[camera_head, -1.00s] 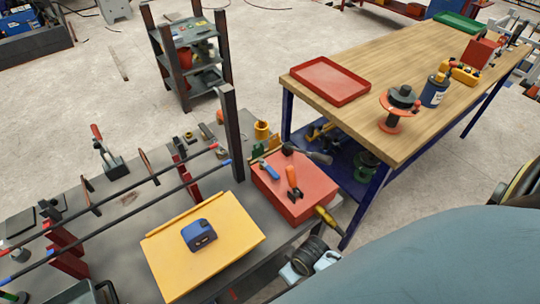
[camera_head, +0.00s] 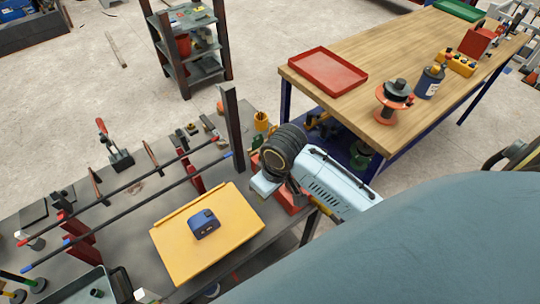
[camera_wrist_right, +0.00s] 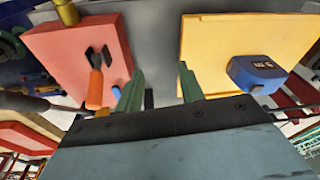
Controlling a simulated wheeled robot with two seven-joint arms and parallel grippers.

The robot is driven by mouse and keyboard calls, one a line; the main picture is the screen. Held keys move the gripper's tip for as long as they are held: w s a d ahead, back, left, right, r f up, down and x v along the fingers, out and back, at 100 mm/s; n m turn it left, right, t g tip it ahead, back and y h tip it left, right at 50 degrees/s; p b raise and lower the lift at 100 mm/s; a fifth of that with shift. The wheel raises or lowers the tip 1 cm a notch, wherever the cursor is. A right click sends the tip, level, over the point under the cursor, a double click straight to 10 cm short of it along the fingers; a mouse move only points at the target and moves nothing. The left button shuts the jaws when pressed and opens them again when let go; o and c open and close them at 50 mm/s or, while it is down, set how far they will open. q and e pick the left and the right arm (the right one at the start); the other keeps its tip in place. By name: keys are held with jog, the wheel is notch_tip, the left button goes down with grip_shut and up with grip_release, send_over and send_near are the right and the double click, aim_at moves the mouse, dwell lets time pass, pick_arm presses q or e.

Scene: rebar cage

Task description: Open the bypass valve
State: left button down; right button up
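No bypass valve can be clearly made out. A small lever with a red handle (camera_head: 102,128) stands upright on a dark base on the grey bench; I cannot tell whether it is a valve. My right gripper (camera_wrist_right: 160,80) is open and empty, its two green fingers apart above the grey bench top, between a red box and a yellow board. In the head view my right wrist is over the red box (camera_head: 293,200) and hides most of it; the fingers do not show there. My left gripper is not in view.
A yellow board (camera_head: 228,243) with a blue tape measure (camera_head: 204,223) lies on the bench. Two long bars on red supports (camera_head: 82,240) cross the left side, and a dark post (camera_head: 233,130) stands behind. An orange-handled tool (camera_wrist_right: 96,85) lies on the red box. A wooden table (camera_head: 370,80) stands at right.

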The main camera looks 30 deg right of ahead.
jog(key=w+d+r+m+g+h, duration=0.1)
jog(key=w+d+r, duration=0.25)
jog(key=w, duration=0.25)
jog(key=w+d+r+m+g, duration=0.1)
jog(key=w+d+r, duration=0.2)
jog(key=w+d, duration=0.3)
jog(key=f, duration=0.8)
jog(key=a+f, duration=0.1)
jog(key=f, duration=0.4)
jog(key=shift+w+b, duration=0.4)
grip_shut()
